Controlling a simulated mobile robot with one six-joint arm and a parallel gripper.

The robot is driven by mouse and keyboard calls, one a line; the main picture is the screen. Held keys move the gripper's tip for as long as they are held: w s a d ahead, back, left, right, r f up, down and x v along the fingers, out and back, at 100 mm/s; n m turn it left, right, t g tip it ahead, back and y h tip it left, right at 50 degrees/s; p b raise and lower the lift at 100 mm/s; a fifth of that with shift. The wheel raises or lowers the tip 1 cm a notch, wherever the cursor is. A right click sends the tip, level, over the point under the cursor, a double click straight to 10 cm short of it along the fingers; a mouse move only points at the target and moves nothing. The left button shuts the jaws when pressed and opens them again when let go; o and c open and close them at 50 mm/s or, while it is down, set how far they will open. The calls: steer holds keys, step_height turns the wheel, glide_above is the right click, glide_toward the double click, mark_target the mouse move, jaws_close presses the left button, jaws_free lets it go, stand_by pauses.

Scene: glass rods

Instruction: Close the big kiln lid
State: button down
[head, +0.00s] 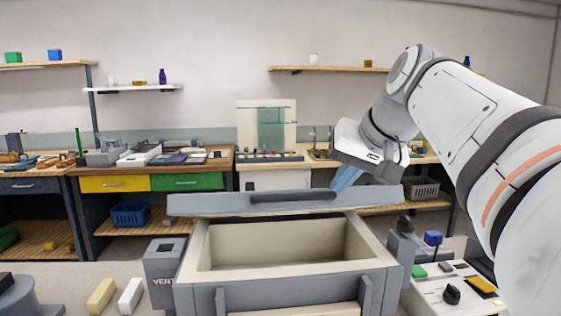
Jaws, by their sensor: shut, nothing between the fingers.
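The big kiln (188,262) stands in front of me with its cream-lined chamber open to view. Its grey lid (215,204) is raised off the chamber and seen nearly edge-on, with a dark bar handle (292,197) along it. My gripper (345,179) is at the lid's upper edge, right of the handle. Its blue fingers point down, and their tips are partly hidden at the lid, so I cannot tell whether they touch it. The gripper is shut and holds nothing.
A grey vent box (165,262) stands left of the kiln. A white side table (440,298) with small items is at the right. Workbenches (150,170) line the wall behind. Two small blocks (101,296) lie at the lower left.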

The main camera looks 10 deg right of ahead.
steer(key=s+f+t+b, duration=0.1)
steer(key=s+f+b, duration=0.2)
steer(key=f+b, duration=0.3)
steer(key=shift+s+f+b, duration=0.3)
steer(key=shift+f+b, duration=0.05)
steer(key=shift+f, duration=0.3)
steer(key=shift+a, duration=0.1)
steer(key=shift+r, duration=0.1)
